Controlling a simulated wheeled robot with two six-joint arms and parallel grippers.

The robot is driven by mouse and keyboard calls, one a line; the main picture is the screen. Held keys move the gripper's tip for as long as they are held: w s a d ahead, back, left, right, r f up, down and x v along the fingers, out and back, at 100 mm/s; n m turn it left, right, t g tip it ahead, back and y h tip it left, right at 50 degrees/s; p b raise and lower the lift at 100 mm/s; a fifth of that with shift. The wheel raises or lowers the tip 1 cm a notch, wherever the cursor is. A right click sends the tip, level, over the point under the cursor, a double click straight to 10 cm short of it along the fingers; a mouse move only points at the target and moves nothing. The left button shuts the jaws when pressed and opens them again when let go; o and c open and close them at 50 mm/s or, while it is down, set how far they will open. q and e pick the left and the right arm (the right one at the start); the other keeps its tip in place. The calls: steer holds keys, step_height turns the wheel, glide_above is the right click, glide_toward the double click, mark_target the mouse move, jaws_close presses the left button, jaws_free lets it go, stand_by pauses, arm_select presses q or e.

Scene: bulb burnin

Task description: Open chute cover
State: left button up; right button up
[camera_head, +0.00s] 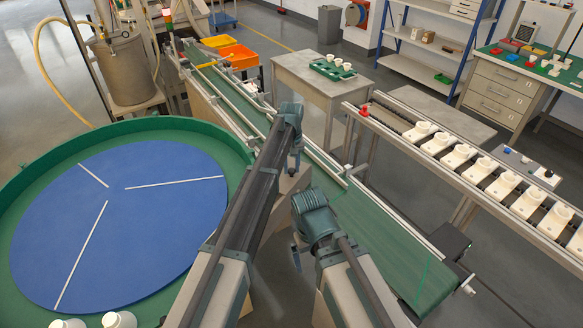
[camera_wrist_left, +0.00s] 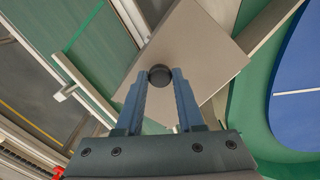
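The chute cover looks like a flat grey-beige plate (camera_wrist_left: 200,45) with a round black knob (camera_wrist_left: 160,75). It lies between the green conveyor belt and the blue turntable. In the head view the plate (camera_head: 287,198) is largely hidden by my left arm. My left gripper (camera_wrist_left: 160,84) has its fingers apart, one on each side of the knob; a narrow gap seems to remain. In the head view my left gripper (camera_head: 294,168) points down at the plate. My right gripper (camera_head: 298,250) is mostly hidden behind its wrist, low beside the belt.
The blue turntable (camera_head: 150,215) has a green rim wall and white dividers. The green conveyor (camera_head: 375,225) runs diagonally with metal rails. A rack of white sockets (camera_head: 480,170) stands at right. A table with a green tray (camera_head: 333,69) and orange bins (camera_head: 237,56) are behind.

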arm_select(q)
jaws_close()
stand_by(1.0)
